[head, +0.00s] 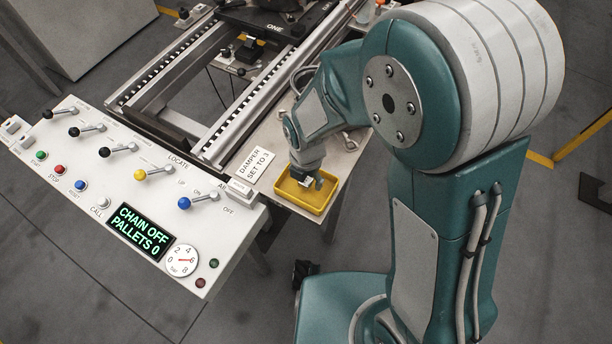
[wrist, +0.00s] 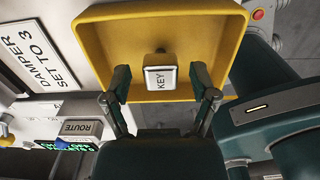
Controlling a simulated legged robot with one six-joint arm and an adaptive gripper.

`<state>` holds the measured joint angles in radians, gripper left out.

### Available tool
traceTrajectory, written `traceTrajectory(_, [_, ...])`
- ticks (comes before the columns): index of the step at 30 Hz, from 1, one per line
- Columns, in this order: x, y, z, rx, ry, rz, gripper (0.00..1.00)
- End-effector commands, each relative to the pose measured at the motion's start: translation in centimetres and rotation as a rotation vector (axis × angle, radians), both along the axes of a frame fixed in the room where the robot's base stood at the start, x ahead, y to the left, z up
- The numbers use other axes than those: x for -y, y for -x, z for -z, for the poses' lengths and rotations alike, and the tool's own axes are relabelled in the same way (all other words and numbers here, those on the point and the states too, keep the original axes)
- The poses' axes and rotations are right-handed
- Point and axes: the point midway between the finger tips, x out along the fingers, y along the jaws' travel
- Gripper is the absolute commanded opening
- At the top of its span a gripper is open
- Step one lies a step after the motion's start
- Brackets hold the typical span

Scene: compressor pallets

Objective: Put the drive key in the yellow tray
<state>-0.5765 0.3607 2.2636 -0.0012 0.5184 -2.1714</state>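The drive key (wrist: 160,78), a pale block marked KEY with a dark part at its far end, shows in the wrist view against the floor of the yellow tray (wrist: 240,18). It appears to lie in the tray. My gripper (wrist: 161,85) has a finger on each side of the key, with a visible gap on both sides, so it is open. In the head view my gripper (head: 310,180) points down into the yellow tray (head: 312,204), which sits at the near end of a side table. The key is mostly hidden there.
A card reading DAMPER SET TO 3 (head: 252,163) lies left of the tray. The control panel (head: 120,190) with levers, buttons and a display reading CHAIN OFF, PALLETS 0 (head: 143,231) stands further left. The conveyor rails (head: 235,115) run behind.

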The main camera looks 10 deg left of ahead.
Motion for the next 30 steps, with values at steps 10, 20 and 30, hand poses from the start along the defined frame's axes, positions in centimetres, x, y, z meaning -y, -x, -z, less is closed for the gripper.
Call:
traceTrajectory(10, [0.0,-0.1,-1.1,0.003,-0.002,0.000,0.76])
traceTrajectory(20, [0.0,-0.1,-7.8,0.005,-0.003,0.000,0.76])
traceTrajectory(30, [0.0,0.0,-12.1,0.001,-0.001,0.000,0.76])
